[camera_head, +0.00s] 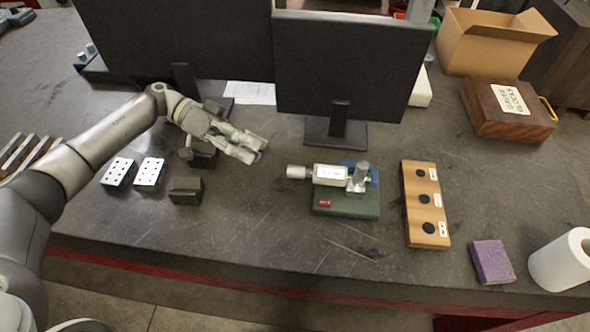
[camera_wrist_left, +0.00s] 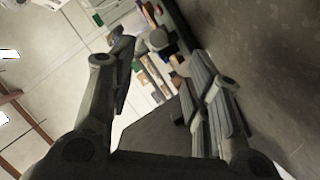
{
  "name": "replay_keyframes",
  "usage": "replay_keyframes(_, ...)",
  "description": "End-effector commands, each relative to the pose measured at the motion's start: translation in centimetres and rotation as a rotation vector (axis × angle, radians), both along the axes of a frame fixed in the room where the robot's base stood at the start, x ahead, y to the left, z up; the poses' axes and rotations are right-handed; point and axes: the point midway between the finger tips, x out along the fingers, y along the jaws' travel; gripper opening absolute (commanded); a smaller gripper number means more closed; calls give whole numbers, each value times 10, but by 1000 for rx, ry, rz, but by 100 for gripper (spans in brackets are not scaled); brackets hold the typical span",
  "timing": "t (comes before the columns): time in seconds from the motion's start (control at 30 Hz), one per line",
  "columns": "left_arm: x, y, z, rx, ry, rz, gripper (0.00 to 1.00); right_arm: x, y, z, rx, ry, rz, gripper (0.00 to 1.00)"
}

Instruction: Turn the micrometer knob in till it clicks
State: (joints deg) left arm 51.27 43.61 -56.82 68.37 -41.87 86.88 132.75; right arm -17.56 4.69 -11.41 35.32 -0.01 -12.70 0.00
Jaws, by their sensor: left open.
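The digital micrometer (camera_head: 330,174) lies on a green base block (camera_head: 346,204) near the middle of the bench. Its pale cylindrical knob (camera_head: 297,172) points left, and a small upright metal post (camera_head: 361,172) stands at its right. My left gripper (camera_head: 256,150) is up and left of the knob, apart from it, with its fingers spread and nothing between them. In the left wrist view both fingers of this gripper (camera_wrist_left: 163,62) show apart. A small pale round end between them there looks like the knob, but I cannot be sure. My right gripper is out of view.
Two monitors (camera_head: 350,65) stand behind. A wooden board (camera_head: 425,203) with black discs, a purple block (camera_head: 492,262) and a white roll (camera_head: 562,260) are at right. Dark blocks (camera_head: 186,191) and drilled metal blocks (camera_head: 150,171) lie at left. Bench front of the micrometer is clear.

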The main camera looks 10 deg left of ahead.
Motion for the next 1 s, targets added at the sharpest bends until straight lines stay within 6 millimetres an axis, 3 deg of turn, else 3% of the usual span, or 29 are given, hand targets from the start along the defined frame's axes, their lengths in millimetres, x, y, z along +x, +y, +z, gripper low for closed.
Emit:
replay_keyframes(0.17, -6, -19, -3, -2, 2, -5, 45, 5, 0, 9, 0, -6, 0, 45)
replay_keyframes(0.6, -27, -89, -23, -3, 2, -3, 45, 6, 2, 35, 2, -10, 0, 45)
replay_keyframes(1.0, -30, -99, -29, -1, -1, -1, 45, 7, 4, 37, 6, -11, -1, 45)
